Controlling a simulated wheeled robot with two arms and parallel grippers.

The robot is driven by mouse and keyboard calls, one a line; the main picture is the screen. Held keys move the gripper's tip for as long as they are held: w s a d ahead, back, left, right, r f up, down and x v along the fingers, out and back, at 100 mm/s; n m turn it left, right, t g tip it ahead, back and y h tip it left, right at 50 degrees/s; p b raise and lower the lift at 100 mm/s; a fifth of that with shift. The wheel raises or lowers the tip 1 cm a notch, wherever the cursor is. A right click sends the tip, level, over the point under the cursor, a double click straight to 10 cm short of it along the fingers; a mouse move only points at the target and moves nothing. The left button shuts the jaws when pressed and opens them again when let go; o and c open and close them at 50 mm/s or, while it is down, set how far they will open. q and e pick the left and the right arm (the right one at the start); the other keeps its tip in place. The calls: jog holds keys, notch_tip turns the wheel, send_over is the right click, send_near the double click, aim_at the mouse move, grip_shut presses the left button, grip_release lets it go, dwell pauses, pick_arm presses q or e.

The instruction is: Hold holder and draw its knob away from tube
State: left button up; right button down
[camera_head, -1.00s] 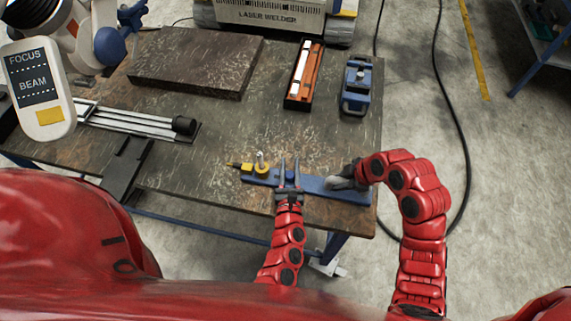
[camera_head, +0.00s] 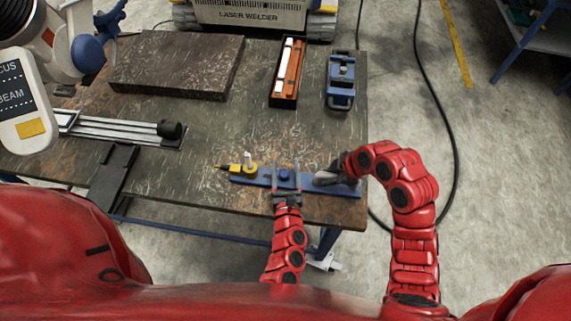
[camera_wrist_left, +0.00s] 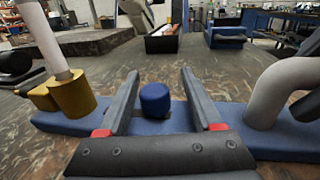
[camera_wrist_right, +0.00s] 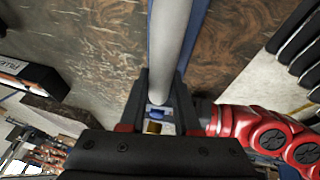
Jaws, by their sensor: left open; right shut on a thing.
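The holder is a long blue bar (camera_head: 243,178) lying near the table's front edge. A yellow block (camera_head: 236,168) and a pale upright tube (camera_head: 248,158) are at its left end. Its round blue knob (camera_head: 284,175) is mid-bar and shows clearly in the left wrist view (camera_wrist_left: 155,98). My left gripper (camera_head: 285,166) is open, with one finger on each side of the knob, not clamping it. My right gripper (camera_head: 346,166) is shut on the holder's grey handle (camera_head: 325,178) at the right end. The handle crosses the right wrist view (camera_wrist_right: 170,40).
A dark slab (camera_head: 175,65), an open box with white and orange pieces (camera_head: 287,72), and a blue device (camera_head: 341,80) stand at the back. A slide rail (camera_head: 110,125) is at left. The middle of the table is clear.

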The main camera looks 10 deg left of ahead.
pick_arm(q)
jog(key=s, duration=0.3)
jog(key=s+d, duration=0.1)
jog(key=s, duration=0.3)
jog(key=s+d, duration=0.1)
jog(key=s, duration=0.2)
jog(key=shift+s, duration=0.4)
pick_arm(e)
jog(key=shift+r, duration=0.1)
jog(key=c, duration=0.5)
grip_release()
jog(key=shift+c, duration=0.2)
